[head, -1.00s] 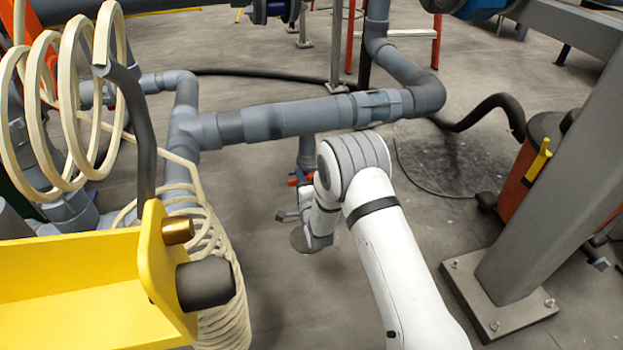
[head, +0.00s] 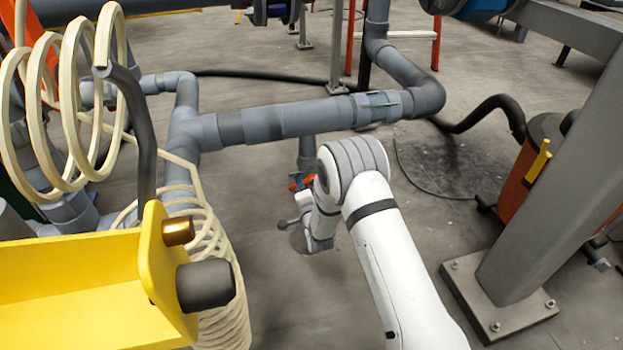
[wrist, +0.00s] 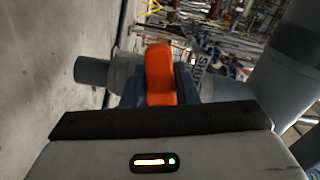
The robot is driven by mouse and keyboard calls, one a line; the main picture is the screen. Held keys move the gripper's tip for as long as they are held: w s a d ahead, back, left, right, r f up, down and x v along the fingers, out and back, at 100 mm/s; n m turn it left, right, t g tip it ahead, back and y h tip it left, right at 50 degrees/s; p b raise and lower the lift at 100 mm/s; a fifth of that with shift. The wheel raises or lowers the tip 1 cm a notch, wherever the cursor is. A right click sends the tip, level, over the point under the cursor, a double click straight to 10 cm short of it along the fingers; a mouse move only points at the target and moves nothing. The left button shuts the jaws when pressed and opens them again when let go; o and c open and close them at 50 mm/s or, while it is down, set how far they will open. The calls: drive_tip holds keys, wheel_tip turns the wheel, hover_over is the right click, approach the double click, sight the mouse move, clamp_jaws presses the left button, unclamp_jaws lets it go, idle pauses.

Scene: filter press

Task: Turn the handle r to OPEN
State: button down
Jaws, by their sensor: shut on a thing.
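The handle r is an orange-red valve handle (wrist: 160,75) in the middle of the wrist view, seen just beyond the dark front edge of my gripper (wrist: 160,103). My gripper is shut on it; the fingertips' contact is mostly hidden. In the head view, a small part of the orange handle (head: 302,183) shows beside my gripper (head: 306,193), below the grey pipe. Blue-grey valve parts lie on both sides of the handle in the wrist view. My white wrist and forearm hide much of the valve in the head view.
A thick grey horizontal pipe (head: 290,118) runs above and behind my wrist. A yellow bracket (head: 90,275) and cream coiled hose (head: 215,250) stand at the left. A grey steel post (head: 545,190) stands at the right. Floor is open below my wrist.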

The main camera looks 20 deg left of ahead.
drive_tip(key=n, duration=0.1)
drive_tip(key=f+n, duration=0.1)
drive_tip(key=n, duration=0.1)
drive_tip(key=shift+w+d+f+n, duration=0.15)
drive_tip(key=shift+w+d+n, duration=0.1)
drive_tip(key=shift+d+n, duration=0.15)
drive_tip(key=n, duration=0.2)
drive_tip(key=d+n, duration=0.1)
drive_tip(key=shift+w+f+n, duration=0.3)
drive_tip(key=shift+f+n, duration=0.05)
drive_tip(key=shift+n, duration=0.05)
drive_tip(key=n, duration=0.2)
drive_tip(key=w+d+n, duration=0.1)
drive_tip(key=n, duration=0.2)
drive_tip(key=d+n, duration=0.1)
drive_tip(key=n, duration=0.2)
drive_tip(key=shift+w+f, duration=0.15)
drive_tip(key=shift+w, duration=0.2)
drive_tip(key=c, duration=1.2)
unclamp_jaws()
drive_tip(key=shift+s+a, duration=0.1)
drive_tip(key=o, duration=0.4)
drive_tip(key=shift+s+f, duration=0.1)
drive_tip(key=shift+f, duration=0.05)
drive_tip(key=shift+c, duration=0.2)
drive_tip(key=shift+s, duration=0.1)
